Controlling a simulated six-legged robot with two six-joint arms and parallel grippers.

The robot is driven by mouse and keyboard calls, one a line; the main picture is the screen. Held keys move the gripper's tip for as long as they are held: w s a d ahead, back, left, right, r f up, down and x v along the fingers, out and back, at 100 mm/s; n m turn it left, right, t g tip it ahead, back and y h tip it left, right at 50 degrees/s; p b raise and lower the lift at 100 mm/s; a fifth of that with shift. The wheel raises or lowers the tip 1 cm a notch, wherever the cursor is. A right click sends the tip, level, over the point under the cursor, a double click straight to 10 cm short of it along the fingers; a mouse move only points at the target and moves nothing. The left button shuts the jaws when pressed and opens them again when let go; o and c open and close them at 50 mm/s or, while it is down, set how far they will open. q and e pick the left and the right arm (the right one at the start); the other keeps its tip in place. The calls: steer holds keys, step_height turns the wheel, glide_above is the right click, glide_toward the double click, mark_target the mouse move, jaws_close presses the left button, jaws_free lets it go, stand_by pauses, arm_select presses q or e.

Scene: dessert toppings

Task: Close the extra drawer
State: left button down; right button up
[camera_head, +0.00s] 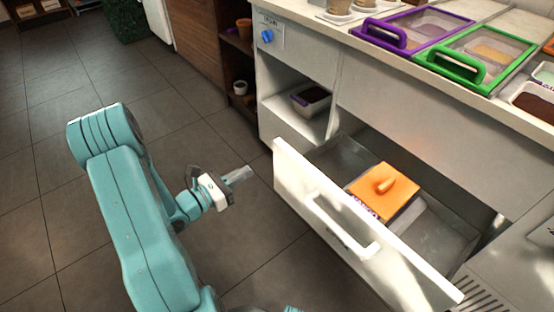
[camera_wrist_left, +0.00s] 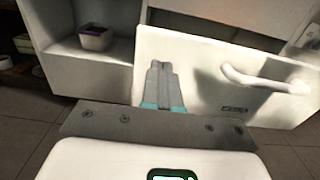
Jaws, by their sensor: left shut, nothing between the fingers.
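The white drawer (camera_head: 290,172) is pulled out of the white counter in the head view. Its front panel carries a white bar handle (camera_head: 343,229). An orange-lidded container (camera_head: 398,193) sits inside it. The drawer front (camera_wrist_left: 200,60) and its handle (camera_wrist_left: 265,82) also show in the wrist view. My left gripper (camera_head: 240,176) is shut and empty, to the left of the drawer front and apart from the handle. In the wrist view its fingertips (camera_wrist_left: 160,68) appear in front of the panel's left part. I cannot tell whether they touch it. My right gripper is not in view.
A small dark-filled container (camera_head: 311,97) stands on the open shelf beside the drawer. Purple-lidded (camera_head: 385,37) and green-lidded (camera_head: 460,66) bins are set in the counter top. A blue knob (camera_head: 267,36) is on the counter's side. The tiled floor at left is clear.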

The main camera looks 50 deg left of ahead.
mark_target(282, 151)
arm_select(q)
steer(key=w+b, duration=0.2)
steer(key=w, duration=0.7)
steer(key=shift+w+d+f, duration=0.1)
steer(key=shift+w, duration=0.7)
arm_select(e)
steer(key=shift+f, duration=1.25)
arm_select(q)
steer(key=shift+w, duration=0.15)
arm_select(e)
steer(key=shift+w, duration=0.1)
